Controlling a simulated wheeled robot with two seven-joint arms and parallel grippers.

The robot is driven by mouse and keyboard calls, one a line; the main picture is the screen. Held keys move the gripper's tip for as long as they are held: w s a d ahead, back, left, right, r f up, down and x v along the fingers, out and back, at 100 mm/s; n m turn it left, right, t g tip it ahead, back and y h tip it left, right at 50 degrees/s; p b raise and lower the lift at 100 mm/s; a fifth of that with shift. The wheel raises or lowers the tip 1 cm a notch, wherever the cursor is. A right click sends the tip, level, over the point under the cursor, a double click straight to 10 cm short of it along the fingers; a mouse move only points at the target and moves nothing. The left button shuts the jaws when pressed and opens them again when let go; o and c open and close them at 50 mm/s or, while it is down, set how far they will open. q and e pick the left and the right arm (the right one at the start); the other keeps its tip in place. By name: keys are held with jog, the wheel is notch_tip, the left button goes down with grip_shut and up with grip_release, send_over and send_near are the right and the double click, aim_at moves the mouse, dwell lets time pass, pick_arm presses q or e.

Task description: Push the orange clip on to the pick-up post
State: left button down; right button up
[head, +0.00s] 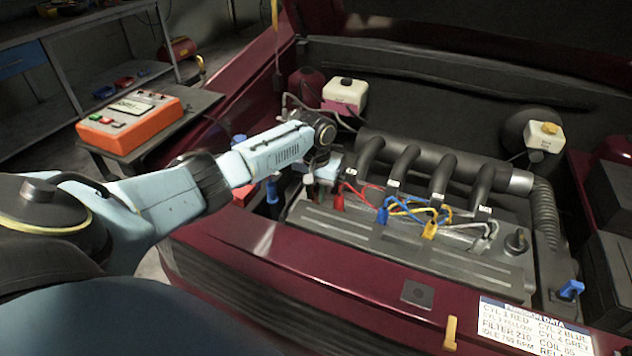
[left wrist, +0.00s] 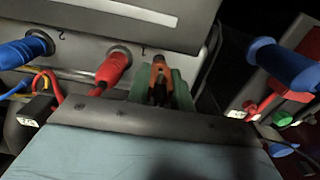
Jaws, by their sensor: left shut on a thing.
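My left gripper (head: 312,180) reaches down at the left end of the engine, beside the red plug. In the left wrist view my left gripper (left wrist: 161,88) shows green fingers closed around the orange clip (left wrist: 160,74). The clip is small, with its orange top standing up between the fingers and a dark lower part. It lies right of the red plug marked 1, close to the engine's edge. In the head view the clip is hidden by the gripper. I cannot make out the pick-up post in either view, nor whether the clip touches it. My right gripper is out of view.
The red plug (left wrist: 115,67) and blue plug (left wrist: 30,48) sit left of the gripper. A blue-handled part (left wrist: 285,65) stands to its right. Coloured leads cross the engine cover (head: 440,262). An orange tester (head: 128,122) stands on a cart at left.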

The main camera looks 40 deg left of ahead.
pick_arm(q)
jog(key=shift+f+p, duration=0.15)
jog(key=shift+p, duration=0.15)
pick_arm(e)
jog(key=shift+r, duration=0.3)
pick_arm(q)
jog(key=shift+f, duration=0.4)
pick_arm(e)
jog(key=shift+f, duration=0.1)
pick_arm(q)
jog(key=c, duration=1.2)
grip_release()
jog(key=shift+o, duration=0.2)
notch_tip(320, 180, up, 13)
jog(key=p, duration=0.3)
jog(key=shift+r, duration=0.2)
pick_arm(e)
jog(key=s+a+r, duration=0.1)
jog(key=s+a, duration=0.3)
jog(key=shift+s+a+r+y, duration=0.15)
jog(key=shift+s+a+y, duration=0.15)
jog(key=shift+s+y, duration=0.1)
pick_arm(q)
jog(key=shift+r, duration=0.1)
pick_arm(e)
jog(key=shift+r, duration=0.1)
